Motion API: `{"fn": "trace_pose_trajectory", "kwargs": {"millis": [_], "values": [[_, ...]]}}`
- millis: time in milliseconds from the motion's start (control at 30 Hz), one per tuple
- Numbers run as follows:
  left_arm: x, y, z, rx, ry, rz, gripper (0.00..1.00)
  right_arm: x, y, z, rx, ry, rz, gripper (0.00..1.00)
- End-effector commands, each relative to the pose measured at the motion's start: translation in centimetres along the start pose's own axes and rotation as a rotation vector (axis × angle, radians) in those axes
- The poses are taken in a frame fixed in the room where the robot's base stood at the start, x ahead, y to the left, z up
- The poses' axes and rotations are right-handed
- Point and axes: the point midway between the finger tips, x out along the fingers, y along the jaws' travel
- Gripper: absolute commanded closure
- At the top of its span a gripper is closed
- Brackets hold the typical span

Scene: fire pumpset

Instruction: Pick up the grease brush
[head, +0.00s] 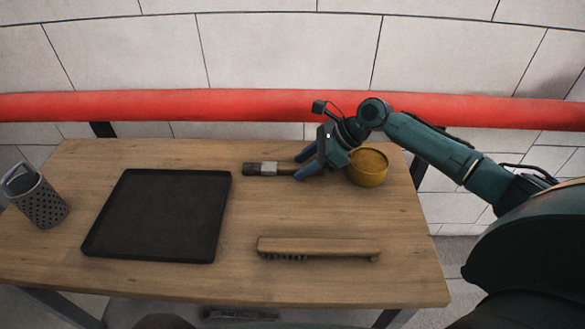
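The grease brush (262,169) lies on the table towards the back, with its dark bristle end to the left and a light metal band beside it. Its handle end runs to the right, between the fingers of my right gripper (304,164). The blue fingers are apart, one on the far side of the handle and one on the near side. I cannot tell whether they touch it. My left gripper is not in view.
A yellow tin (368,168) stands just right of my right gripper. A black tray (158,215) lies on the left of the wooden table (340,285), with a perforated metal holder (42,203) beyond it. A wooden brush (318,247) lies in front. A red pipe (230,106) runs behind.

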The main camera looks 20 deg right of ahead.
Motion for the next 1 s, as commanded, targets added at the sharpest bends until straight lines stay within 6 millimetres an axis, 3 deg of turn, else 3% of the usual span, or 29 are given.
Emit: {"fn": "trace_pose_trajectory", "kwargs": {"millis": [467,767,1000], "values": [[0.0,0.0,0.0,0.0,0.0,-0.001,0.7,0.0,0.0,0.0,0.0,0.0,0.0,0.99],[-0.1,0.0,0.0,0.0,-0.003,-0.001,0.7,-0.3,0.0,0.3,-0.001,-0.001,-0.001,1.0],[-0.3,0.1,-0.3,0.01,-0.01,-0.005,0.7,-3.3,-0.1,3.3,-0.004,-0.002,-0.003,1.0]]}}
